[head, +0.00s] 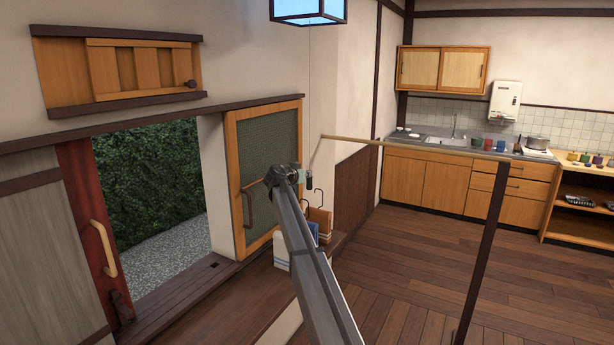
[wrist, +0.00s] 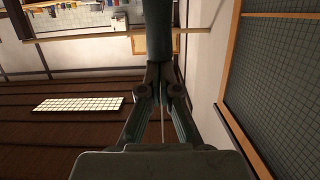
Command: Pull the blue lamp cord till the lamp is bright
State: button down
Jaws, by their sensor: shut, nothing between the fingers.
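The lamp (head: 307,10) hangs at the top of the head view, cut off by the frame edge. It has a dark frame and light blue panels; I cannot tell how brightly it is lit. A very thin cord (head: 309,75) hangs straight down from it towards my gripper (head: 284,172). My gripper is shut and empty, seemingly just left of the cord's line. In the wrist view its fingers (wrist: 158,40) are pressed together. A thin line shows between the finger links there; I cannot tell whether it is the cord.
A horizontal wooden rail (head: 415,147) runs right to a dark post (head: 485,250). The wooden floor (head: 430,270) on the right is clear towards the kitchen counter.

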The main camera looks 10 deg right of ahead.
jog(key=shift+f, duration=0.2)
jog(key=s+a+r+b, duration=0.4)
jog(key=s+a+r, duration=0.2)
jog(key=s, duration=0.1)
jog(key=shift+s+r+b, duration=0.35)
jog(key=shift+s+r, duration=0.05)
dwell(1.4)
